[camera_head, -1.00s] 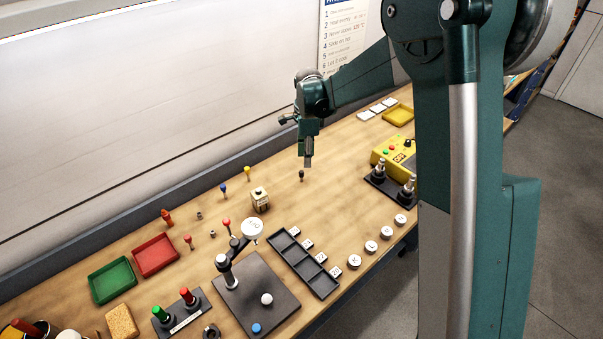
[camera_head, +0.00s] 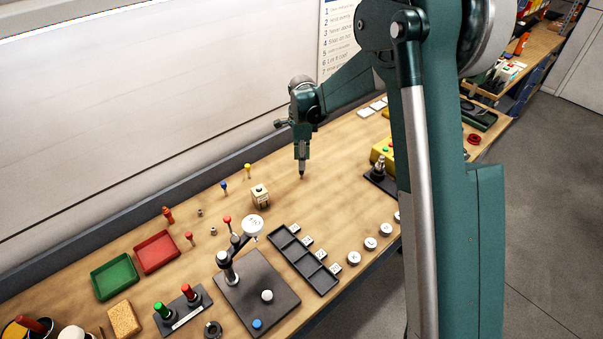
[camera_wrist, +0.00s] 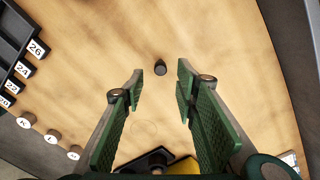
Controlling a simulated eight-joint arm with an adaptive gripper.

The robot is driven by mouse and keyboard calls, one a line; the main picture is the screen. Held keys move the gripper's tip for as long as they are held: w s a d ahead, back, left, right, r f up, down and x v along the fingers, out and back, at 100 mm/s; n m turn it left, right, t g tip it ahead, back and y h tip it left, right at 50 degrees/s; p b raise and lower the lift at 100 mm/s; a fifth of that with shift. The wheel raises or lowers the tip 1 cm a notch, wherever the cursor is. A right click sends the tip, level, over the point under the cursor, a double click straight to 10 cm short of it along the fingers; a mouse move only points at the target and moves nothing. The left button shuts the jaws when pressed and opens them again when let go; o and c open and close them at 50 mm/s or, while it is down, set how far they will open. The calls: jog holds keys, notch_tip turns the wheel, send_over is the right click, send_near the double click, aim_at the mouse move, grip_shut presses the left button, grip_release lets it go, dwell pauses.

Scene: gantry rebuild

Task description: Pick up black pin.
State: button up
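The black pin (camera_head: 302,177) stands on the wooden bench, right of the cream block. In the wrist view, the dark round head of the black pin (camera_wrist: 160,67) lies ahead of the gap between the fingertips. My gripper (camera_head: 302,170) points down just above the pin in the head view, and its fingers partly cover the view of it. In the wrist view, my gripper (camera_wrist: 160,82) is open, with green padded fingers on both sides of the gap and nothing between them.
A cream block (camera_head: 260,196) stands left of the pin, with a yellow pin (camera_head: 248,171) and a blue pin (camera_head: 224,187) beyond it. A dark compartment tray (camera_head: 291,251) lies toward the front. The yellow box (camera_head: 380,151) stands to the right. Bench around the pin is clear.

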aim_at(302, 174)
jog(key=shift+f, duration=0.3)
jog(key=shift+f, duration=0.15)
jog(key=shift+a+f, duration=0.1)
jog(key=shift+f, duration=2.4)
grip_shut()
